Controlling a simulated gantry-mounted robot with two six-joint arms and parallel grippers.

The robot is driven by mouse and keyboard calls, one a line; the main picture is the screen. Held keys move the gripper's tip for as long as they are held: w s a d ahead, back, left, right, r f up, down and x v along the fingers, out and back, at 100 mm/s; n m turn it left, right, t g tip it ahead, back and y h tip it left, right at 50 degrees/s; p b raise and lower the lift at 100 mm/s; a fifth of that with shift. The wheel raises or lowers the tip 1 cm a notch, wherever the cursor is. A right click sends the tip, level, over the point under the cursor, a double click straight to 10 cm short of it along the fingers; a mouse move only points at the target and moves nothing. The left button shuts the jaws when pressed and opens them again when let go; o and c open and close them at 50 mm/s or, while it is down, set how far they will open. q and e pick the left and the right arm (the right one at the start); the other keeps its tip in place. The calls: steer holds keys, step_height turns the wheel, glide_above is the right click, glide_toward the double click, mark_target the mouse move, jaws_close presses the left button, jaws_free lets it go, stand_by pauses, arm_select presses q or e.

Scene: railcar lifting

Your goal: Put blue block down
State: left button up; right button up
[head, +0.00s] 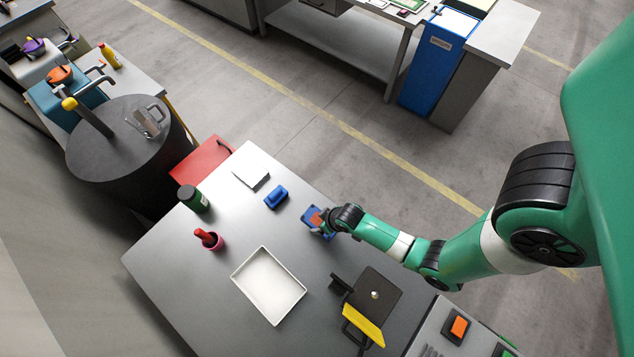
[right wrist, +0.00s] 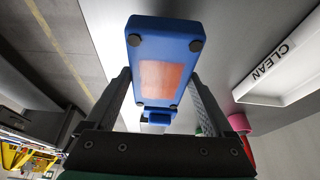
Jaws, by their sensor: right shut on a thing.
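The blue block (head: 307,224) has an orange patch on one face and sits in my right gripper (head: 322,221) near the right edge of the grey table. In the right wrist view the blue block (right wrist: 148,40) shows its orange patch and dark round pads near its corners, between the two fingers of my right gripper (right wrist: 165,90). The gripper is shut on it. I cannot tell whether the block touches the table. My left gripper is not in view.
On the table (head: 190,262) another blue object (head: 276,197) lies to the block's left.

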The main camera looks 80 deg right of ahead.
mark_target(317, 224)
steer(key=shift+w+d+f, duration=0.15)
steer(key=shift+w+f, duration=0.6)
steer(key=shift+f, duration=0.05)
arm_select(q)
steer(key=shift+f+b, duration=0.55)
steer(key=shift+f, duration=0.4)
arm_select(e)
steer(key=shift+w+f, duration=0.2)
steer(key=shift+f, duration=1.5)
